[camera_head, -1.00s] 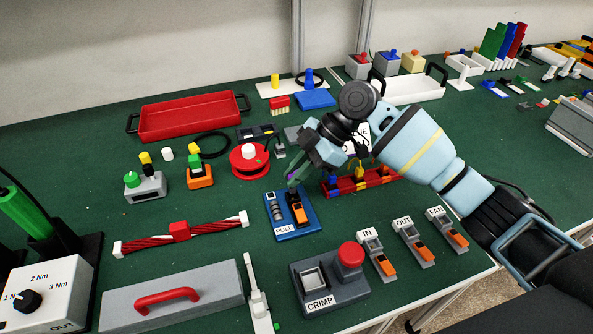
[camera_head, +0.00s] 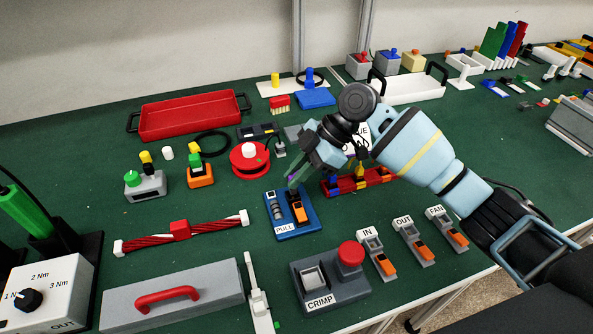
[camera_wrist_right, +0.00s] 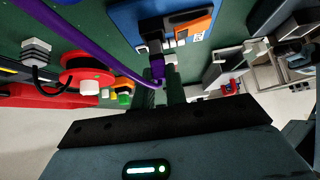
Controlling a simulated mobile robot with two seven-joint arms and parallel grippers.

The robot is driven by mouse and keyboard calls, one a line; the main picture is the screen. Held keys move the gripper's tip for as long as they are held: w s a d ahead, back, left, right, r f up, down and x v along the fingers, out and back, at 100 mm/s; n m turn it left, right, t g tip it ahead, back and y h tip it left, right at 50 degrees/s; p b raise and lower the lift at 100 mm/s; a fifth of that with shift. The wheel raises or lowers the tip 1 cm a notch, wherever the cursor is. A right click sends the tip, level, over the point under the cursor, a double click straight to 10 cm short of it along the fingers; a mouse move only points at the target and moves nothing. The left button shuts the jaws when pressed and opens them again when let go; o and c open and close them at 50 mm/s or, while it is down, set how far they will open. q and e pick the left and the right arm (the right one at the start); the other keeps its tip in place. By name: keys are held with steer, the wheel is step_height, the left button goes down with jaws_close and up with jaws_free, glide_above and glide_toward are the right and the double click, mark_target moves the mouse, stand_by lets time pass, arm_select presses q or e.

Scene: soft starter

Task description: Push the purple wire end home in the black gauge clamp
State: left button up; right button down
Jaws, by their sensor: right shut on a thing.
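The black gauge clamp (camera_head: 293,196) with its orange lever (camera_head: 299,213) sits on the blue PULL board (camera_head: 283,230) at mid-table. It also shows in the right wrist view (camera_wrist_right: 153,42). My right gripper (camera_head: 291,184) is shut on the purple wire end (camera_wrist_right: 158,69), close behind the clamp. In the right wrist view the wire end points at the clamp's black body and appears to meet it. How deep it sits cannot be told. The purple wire (camera_wrist_right: 95,45) curves off to the upper left there. My left gripper is not in view.
A grey spring-like part (camera_head: 275,208) sits beside the clamp on the board. A red spool (camera_head: 249,161) stands behind left, a red rack (camera_head: 340,187) right. The CRIMP block (camera_head: 325,290) and several orange-lever clamps stand in front.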

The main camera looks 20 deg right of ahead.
steer(key=shift+f+b, duration=0.3)
steer(key=shift+f, duration=0.7)
steer(key=c, duration=1.3)
jaws_free()
steer(key=shift+c, duration=0.2)
steer(key=v, duration=0.8)
steer(key=shift+f, duration=0.1)
